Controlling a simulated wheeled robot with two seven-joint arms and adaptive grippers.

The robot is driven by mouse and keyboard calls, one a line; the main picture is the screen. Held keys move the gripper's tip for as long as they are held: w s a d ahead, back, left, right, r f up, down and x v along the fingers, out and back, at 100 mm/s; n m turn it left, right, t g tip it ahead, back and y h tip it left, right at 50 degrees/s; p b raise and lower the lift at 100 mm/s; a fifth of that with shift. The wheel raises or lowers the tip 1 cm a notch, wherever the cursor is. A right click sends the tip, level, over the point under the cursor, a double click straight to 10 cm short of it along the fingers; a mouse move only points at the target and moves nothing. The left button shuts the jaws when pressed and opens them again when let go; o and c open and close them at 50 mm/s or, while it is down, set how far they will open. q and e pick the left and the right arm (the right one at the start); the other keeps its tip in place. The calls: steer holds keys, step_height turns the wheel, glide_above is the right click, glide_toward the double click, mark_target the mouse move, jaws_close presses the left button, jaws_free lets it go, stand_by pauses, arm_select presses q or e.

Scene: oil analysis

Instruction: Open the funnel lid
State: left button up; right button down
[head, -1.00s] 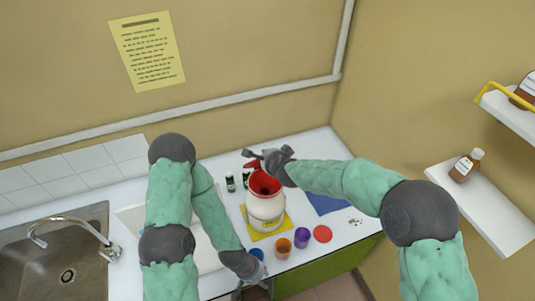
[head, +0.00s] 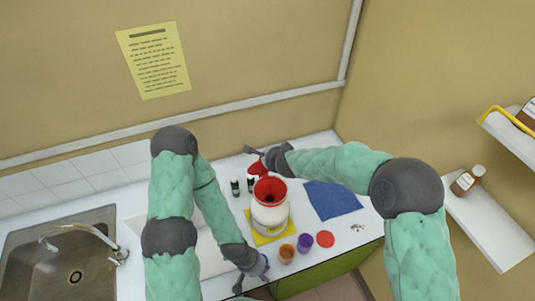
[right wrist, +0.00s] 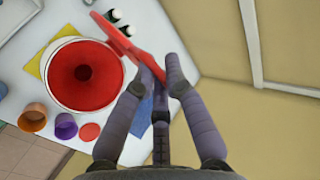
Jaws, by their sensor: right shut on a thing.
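The red funnel (head: 270,188) sits on top of a white container (head: 270,215), and its mouth is uncovered in both views. The right wrist view shows the red funnel (right wrist: 86,75) from above. The red lid (right wrist: 128,47) stands tilted up at the funnel's right rim. My right gripper (right wrist: 157,72) is shut on the lid. In the head view, this gripper (head: 260,154) is behind the funnel, and the lid (head: 257,167) shows only in part. My left gripper (head: 252,279) is low at the counter's front edge, with its fingers apart and seemingly empty.
The container stands on a yellow mat (head: 254,238). An orange cup (head: 287,254), a purple cup (head: 305,243) and a red disc (head: 325,239) are in front. A blue cloth (head: 334,200) lies to the right. Small dark bottles (head: 235,188) stand behind left. The sink (head: 60,255) is far left.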

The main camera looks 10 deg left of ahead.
steer(key=shift+w+r, duration=0.1)
steer(key=shift+r, duration=0.1)
steer(key=c, duration=1.3)
jaws_free()
steer(key=shift+o, duration=0.2)
steer(key=shift+f, duration=0.1)
steer(key=v, duration=1.2)
